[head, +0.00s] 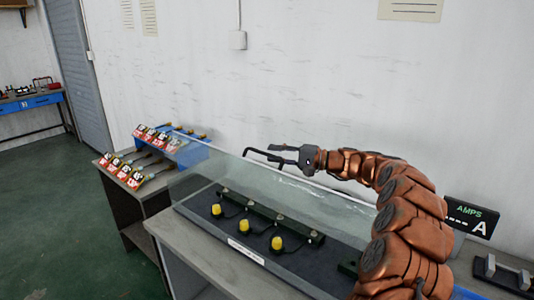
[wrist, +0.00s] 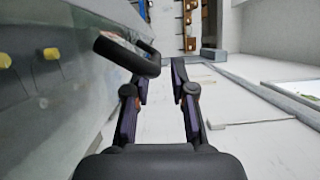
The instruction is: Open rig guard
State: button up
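The rig guard (head: 290,195) is a clear, see-through cover lying over the dark rig bed. In the wrist view the guard (wrist: 60,120) fills the left side. Its black bar handle (head: 260,155) stands at the guard's upper back edge. In the wrist view the handle (wrist: 125,55) is a black loop just ahead of and left of my left finger. My gripper (head: 283,149) reaches leftward beside the handle. In the wrist view my gripper (wrist: 161,75) has its fingers apart with nothing between them. I cannot tell whether a finger touches the handle.
Under the guard are several yellow-capped sockets (head: 277,243) on a black bar. An AMPS display (head: 470,217) stands right of my arm. A side bench (head: 130,205) at left carries racks of red and white tagged parts (head: 125,172). The white wall (head: 320,80) is close behind.

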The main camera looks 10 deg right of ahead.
jog(key=v, duration=0.8)
jog(key=shift+s+d, duration=0.1)
jog(key=shift+d, duration=0.2)
